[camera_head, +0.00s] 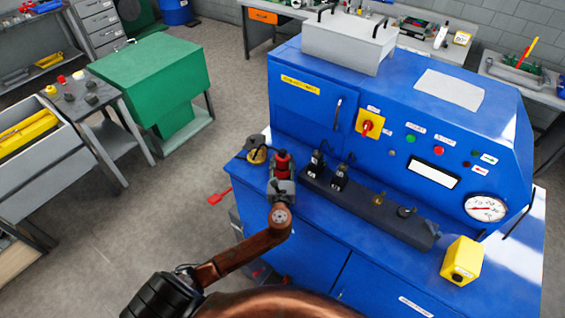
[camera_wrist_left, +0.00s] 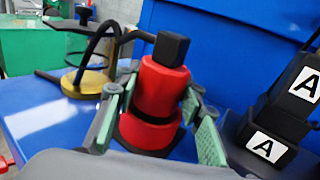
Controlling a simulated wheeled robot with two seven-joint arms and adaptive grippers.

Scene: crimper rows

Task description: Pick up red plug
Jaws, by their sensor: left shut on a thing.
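The red plug (camera_wrist_left: 157,92) has a black square top and a dark band round its lower part. In the left wrist view it stands upright over the blue bench top. My left gripper (camera_wrist_left: 155,118) has its two green-padded fingers on either side of the plug and is shut on it. In the head view the red plug (camera_head: 282,163) shows just beyond my left gripper (camera_head: 282,178), near the left end of the blue bench. I cannot tell whether the plug's base touches the bench. My right gripper is not in view.
A yellow-based stand with a black hook (camera_wrist_left: 85,82) is close left of the plug. Black blocks labelled A (camera_wrist_left: 272,140) stand to the right, on a dark rail (camera_head: 370,205). The blue control cabinet (camera_head: 400,120) rises behind. A yellow box (camera_head: 462,260) sits at the bench's right.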

